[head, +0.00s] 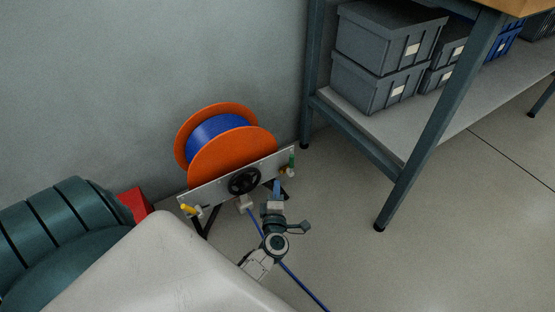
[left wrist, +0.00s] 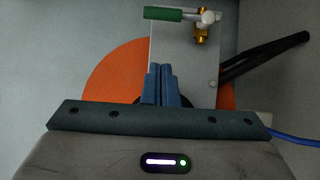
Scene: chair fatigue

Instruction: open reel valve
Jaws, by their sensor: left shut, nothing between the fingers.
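The hose reel has orange flanges (head: 232,157) around a blue hose (head: 215,130), behind a metal plate (head: 216,190). A black handwheel (head: 244,181) sits mid-plate. A valve with a green handle (head: 291,160) is at the plate's right end; one with a yellow handle (head: 188,209) is at its left end. In the left wrist view the green handle (left wrist: 178,14) lies crosswise beside a brass fitting (left wrist: 202,34). My left gripper (head: 277,186) is shut and empty, with its blue fingers (left wrist: 162,74) in front of the plate, apart from the green handle. My right gripper is not seen.
A workbench frame (head: 432,130) with grey bins (head: 375,82) on its lower shelf stands to the right. A dark green ribbed object (head: 60,225) and a red object (head: 137,204) are at the left. A blue hose (head: 300,286) runs along the floor. Floor is clear at lower right.

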